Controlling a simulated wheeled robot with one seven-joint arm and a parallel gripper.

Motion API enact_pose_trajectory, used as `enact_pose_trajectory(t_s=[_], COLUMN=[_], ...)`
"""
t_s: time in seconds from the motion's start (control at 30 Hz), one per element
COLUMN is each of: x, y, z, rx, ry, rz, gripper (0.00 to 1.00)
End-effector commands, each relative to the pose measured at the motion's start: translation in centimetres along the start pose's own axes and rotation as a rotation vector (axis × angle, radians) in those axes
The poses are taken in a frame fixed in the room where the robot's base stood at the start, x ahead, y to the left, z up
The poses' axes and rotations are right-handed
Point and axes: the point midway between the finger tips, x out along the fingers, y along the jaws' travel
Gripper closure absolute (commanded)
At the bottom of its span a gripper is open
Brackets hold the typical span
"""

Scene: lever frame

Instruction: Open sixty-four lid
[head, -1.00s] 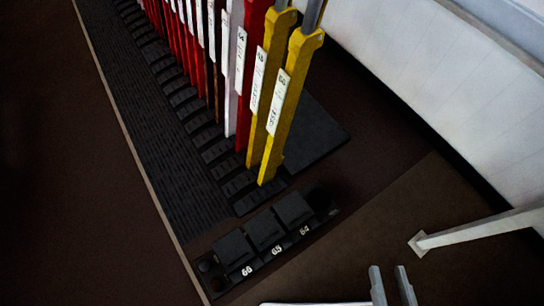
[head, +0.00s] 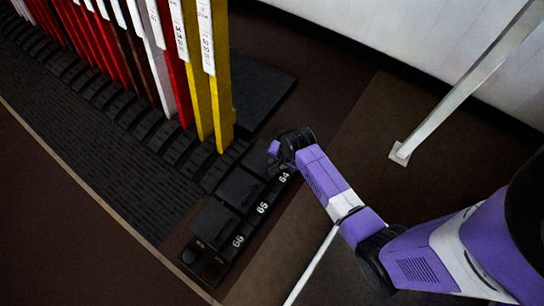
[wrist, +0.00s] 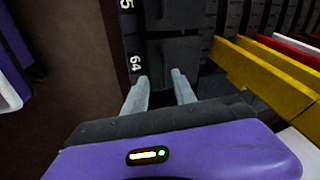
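The sixty-four lid is a black block at the far end of a row of three lids, beside the white number 64 (head: 284,177). In the head view, my gripper partly hides it. In the wrist view, the dark lid (wrist: 172,58) lies just past my fingertips, with its number 64 (wrist: 135,63) to the left. My gripper (wrist: 160,85) is open, with two grey fingers apart and nothing visible held between them. It points down at the lid; I cannot tell whether the fingers touch it. In the head view, the fingers are hidden behind my purple wrist.
Lids 65 (head: 240,189) and 66 (head: 214,222) sit nearer in the same black box. Yellow levers (head: 222,110) stand close behind the lids, with red and white ones beyond. A pale slanted post (head: 470,80) stands at right. The brown floor at left is clear.

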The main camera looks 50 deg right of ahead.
Motion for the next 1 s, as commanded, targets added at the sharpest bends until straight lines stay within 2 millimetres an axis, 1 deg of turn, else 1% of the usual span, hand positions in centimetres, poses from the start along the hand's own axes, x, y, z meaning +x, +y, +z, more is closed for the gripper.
enact_pose_trajectory(t_s=[0.03, 0.1, 0.27, 0.37, 0.43, 0.6, 0.8, 1.0], x=[1.6, 2.4, 3.0, 3.6, 4.5, 7.2, 9.7, 10.6], y=[-0.5, -0.9, -1.4, -1.4, -1.4, -1.0, -0.9, -0.9], z=[-1.0, -1.7, -2.6, -2.7, -2.6, -2.3, -2.1, -2.0], rx=[0.046, 0.1, 0.169, 0.18, 0.181, 0.179, 0.178, 0.177], ry=[-0.018, -0.046, -0.082, -0.089, -0.09, -0.089, -0.088, -0.087], rz=[0.019, 0.049, 0.088, 0.096, 0.097, 0.097, 0.096, 0.095], gripper=[0.67, 0.67, 0.67, 0.67, 0.67, 0.67, 0.67, 0.67])
